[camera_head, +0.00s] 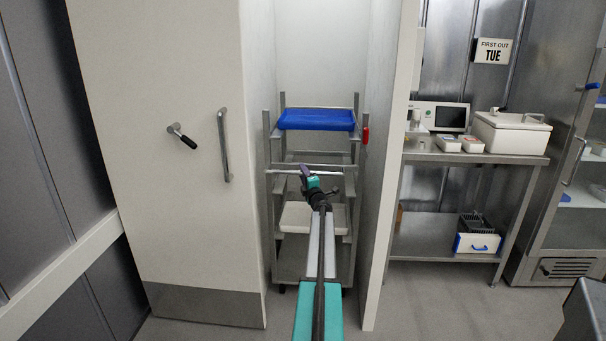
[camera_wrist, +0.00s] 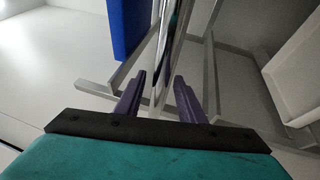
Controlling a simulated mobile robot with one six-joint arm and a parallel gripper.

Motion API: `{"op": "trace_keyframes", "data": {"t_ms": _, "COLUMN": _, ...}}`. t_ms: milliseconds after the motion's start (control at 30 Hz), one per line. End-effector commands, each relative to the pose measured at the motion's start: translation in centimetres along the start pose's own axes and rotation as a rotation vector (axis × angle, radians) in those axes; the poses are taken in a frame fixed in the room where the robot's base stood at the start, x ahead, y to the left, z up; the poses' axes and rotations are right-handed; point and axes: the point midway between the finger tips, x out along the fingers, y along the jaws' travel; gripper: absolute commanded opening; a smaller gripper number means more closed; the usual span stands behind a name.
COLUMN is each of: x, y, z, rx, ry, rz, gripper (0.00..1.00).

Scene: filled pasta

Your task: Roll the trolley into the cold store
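The trolley (camera_head: 352,200) is a grey metal rack on castors with a horizontal push bar (camera_head: 285,171). It stands upright between the white walls of the cold store opening (camera_head: 320,60). A blue tray (camera_head: 316,120) lies on its top and a white tray (camera_head: 296,217) lower down. My gripper (camera_head: 308,176) is at the push bar, with my arm stretched towards it. In the wrist view, the purple fingers (camera_wrist: 160,80) are apart on either side of the metal bar (camera_wrist: 164,45), with gaps showing. The castors are mostly hidden.
The white cold store door (camera_head: 165,90) stands open at the left, with a long handle (camera_head: 223,145) and a black-gripped lever. A steel table (camera_head: 440,157) with a white box and a screen is at the right. A glass-fronted cabinet stands beyond it.

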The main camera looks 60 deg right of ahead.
Motion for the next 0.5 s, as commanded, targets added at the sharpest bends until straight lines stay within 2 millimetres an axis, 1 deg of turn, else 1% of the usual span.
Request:
{"op": "trace_keyframes", "data": {"t_ms": 267, "x": -2.4, "y": 0.0, "z": -0.1, "rx": 0.000, "ry": 0.000, "rz": 0.000, "gripper": 0.36}}
{"op": "trace_keyframes", "data": {"t_ms": 500, "x": -4.8, "y": 0.0, "z": -0.1, "rx": 0.000, "ry": 0.000, "rz": 0.000, "gripper": 0.36}}
